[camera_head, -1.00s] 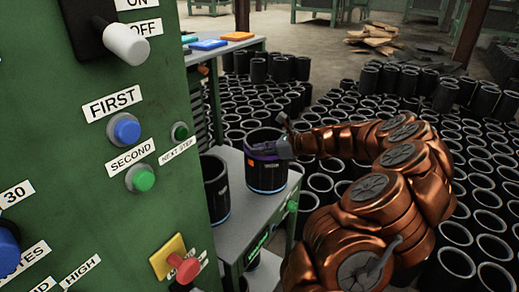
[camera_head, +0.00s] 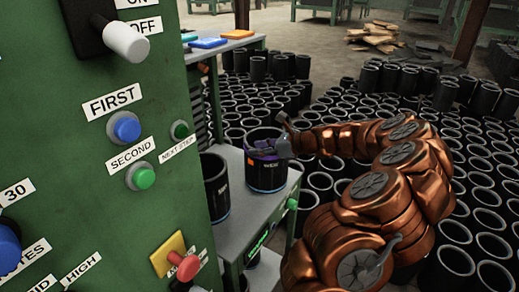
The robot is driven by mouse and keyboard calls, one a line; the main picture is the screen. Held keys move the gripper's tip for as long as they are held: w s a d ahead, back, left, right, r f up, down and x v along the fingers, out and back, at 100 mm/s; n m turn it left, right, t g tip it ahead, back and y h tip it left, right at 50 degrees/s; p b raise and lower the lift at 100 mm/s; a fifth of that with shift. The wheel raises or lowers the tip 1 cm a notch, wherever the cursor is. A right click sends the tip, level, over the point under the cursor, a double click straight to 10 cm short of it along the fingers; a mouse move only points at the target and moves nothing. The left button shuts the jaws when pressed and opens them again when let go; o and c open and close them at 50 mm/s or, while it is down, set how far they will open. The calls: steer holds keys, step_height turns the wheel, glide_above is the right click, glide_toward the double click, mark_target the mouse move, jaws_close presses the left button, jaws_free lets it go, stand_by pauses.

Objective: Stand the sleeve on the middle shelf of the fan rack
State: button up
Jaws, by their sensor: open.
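A black sleeve (camera_head: 264,179) with a pale rim, an orange mark and a blue band near its foot stands upright on a grey shelf of the green-framed rack (camera_head: 238,229). My gripper (camera_head: 268,153) is at the sleeve's upper part, by its rim, with purple parts showing. It is open; whether its fingers touch the sleeve I cannot tell. A second black sleeve (camera_head: 217,190) stands to the left on the same shelf, partly hidden by the green panel. Part of another sleeve shows on a level below.
A green control panel (camera_head: 95,180) with buttons and a red knob fills the left and hides part of the rack. Many black sleeves (camera_head: 480,190) crowd the floor behind and right. A bench (camera_head: 225,46) with coloured trays stands behind.

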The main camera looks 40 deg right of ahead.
steer(key=b+v, duration=0.1)
steer(key=v, duration=1.1)
steer(key=shift+b, duration=0.35)
steer(key=shift+s+f, duration=0.1)
steer(key=shift+s, duration=0.05)
